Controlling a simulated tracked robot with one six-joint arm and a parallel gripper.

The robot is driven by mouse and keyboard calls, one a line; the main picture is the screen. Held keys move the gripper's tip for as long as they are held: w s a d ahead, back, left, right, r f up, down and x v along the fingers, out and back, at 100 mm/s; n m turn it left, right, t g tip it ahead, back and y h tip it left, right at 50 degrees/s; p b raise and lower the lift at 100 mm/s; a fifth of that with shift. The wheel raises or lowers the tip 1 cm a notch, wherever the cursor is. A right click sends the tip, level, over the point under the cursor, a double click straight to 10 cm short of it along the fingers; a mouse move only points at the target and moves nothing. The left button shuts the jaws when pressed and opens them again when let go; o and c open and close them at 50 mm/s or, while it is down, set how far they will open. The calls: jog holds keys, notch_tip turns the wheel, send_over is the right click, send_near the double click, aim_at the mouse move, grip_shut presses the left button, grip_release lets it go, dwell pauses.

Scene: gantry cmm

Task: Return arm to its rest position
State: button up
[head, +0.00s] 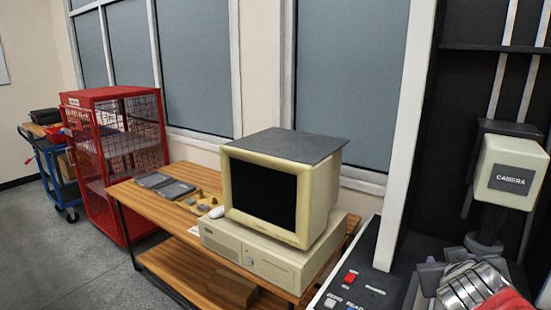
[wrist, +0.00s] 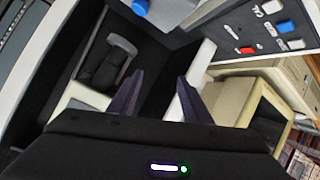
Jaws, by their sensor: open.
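My gripper (wrist: 156,84) shows in the wrist view, with two dark fingers spread apart and nothing held between them. Behind the fingers are a dark panel and a white post. The gripper's tips are not clearly visible in the head view. A silver and red jointed shape shows at the lower right of the head view, cut off by the edge.
A control panel (head: 345,291) with red and white buttons is near the front, left of a white box marked CAMERA (head: 513,172). A beige computer monitor (head: 282,187) stands on a wooden table (head: 128,192). A red mesh cage (head: 113,160) and blue cart (head: 53,165) are farther left. Grey floor is clear at lower left.

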jog(key=s+a+f+g+y, duration=0.2)
jog(key=s+a+f+y, duration=0.1)
jog(key=s+a, duration=0.4)
jog(key=s+a+f+n+g+y, duration=0.1)
jog(key=s+a+f+g+y, duration=0.2)
jog(key=a, duration=0.9)
jog(key=s+f, duration=0.2)
jog(key=s, duration=0.1)
jog(key=shift+s+a+f, duration=0.25)
jog(key=shift+s, duration=0.15)
